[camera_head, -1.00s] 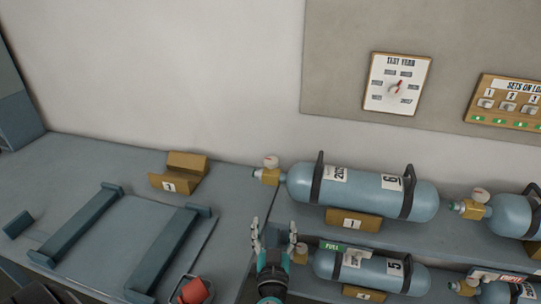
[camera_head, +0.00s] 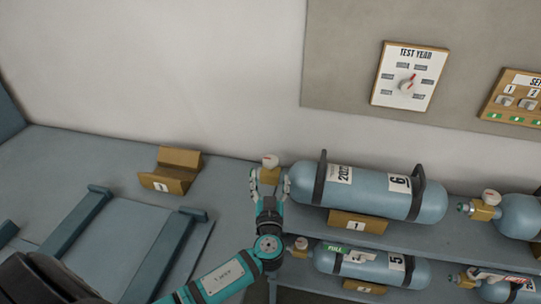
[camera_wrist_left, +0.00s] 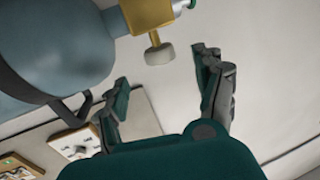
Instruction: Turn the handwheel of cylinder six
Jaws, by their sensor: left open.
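Cylinder six (camera_head: 360,190) is a blue-grey tank with a "6" label, lying on the upper shelf with dark bands around it. Its brass valve (camera_head: 270,175) is at the left end, with a pale round handwheel (camera_head: 270,160) on top. My left gripper (camera_head: 268,186) is open, its fingers upright just in front of the valve and below the handwheel. In the left wrist view the handwheel (camera_wrist_left: 160,54) stands out on a short stem, between and beyond the open fingertips of my left gripper (camera_wrist_left: 163,72), apparently untouched. My right gripper is not in view.
Cylinder five (camera_head: 375,268) lies on the lower shelf, with more cylinders to the right (camera_head: 520,215). An empty brown cradle (camera_head: 170,170) stands on the bench at left, behind blue rails (camera_head: 165,255). A test year board (camera_head: 409,76) hangs on the wall.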

